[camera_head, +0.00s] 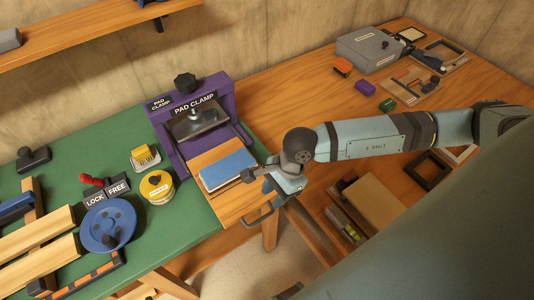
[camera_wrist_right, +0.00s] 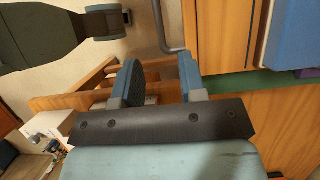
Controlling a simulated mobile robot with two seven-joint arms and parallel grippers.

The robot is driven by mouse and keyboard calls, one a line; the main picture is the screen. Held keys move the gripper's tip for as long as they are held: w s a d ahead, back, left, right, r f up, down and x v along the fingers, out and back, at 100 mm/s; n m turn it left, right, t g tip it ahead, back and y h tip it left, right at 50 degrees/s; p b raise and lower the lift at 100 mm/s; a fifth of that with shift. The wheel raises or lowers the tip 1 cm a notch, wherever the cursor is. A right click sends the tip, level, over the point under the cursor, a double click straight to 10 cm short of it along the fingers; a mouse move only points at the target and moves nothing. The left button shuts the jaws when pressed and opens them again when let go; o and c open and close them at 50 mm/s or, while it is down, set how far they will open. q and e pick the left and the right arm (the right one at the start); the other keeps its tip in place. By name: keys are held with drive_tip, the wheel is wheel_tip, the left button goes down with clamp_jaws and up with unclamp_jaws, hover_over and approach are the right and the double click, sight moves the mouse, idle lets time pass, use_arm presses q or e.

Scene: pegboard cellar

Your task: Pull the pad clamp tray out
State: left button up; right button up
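The purple pad clamp (camera_head: 190,108) stands on the green mat at the table's edge. Its wooden tray (camera_head: 230,207) sticks out toward the front and carries a blue pad (camera_head: 226,170). A dark bar handle (camera_head: 258,218) is on the tray's front; in the right wrist view the handle (camera_wrist_right: 162,28) shows beside the tray's wood (camera_wrist_right: 222,38). My right gripper (camera_head: 257,182) is beside the tray's front right, close to the handle. In the right wrist view its fingers (camera_wrist_right: 158,78) are apart with nothing held, and the handle is beyond their tips. My left gripper is not seen.
A yellow round tin (camera_head: 157,188), a blue handwheel (camera_head: 107,226) and a red lever (camera_head: 92,181) stand left of the clamp. A grey box (camera_head: 367,50) and small blocks are at the back right. Open space lies below the tray's front.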

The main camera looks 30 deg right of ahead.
drive_tip(key=v, duration=0.5)
idle(0.4)
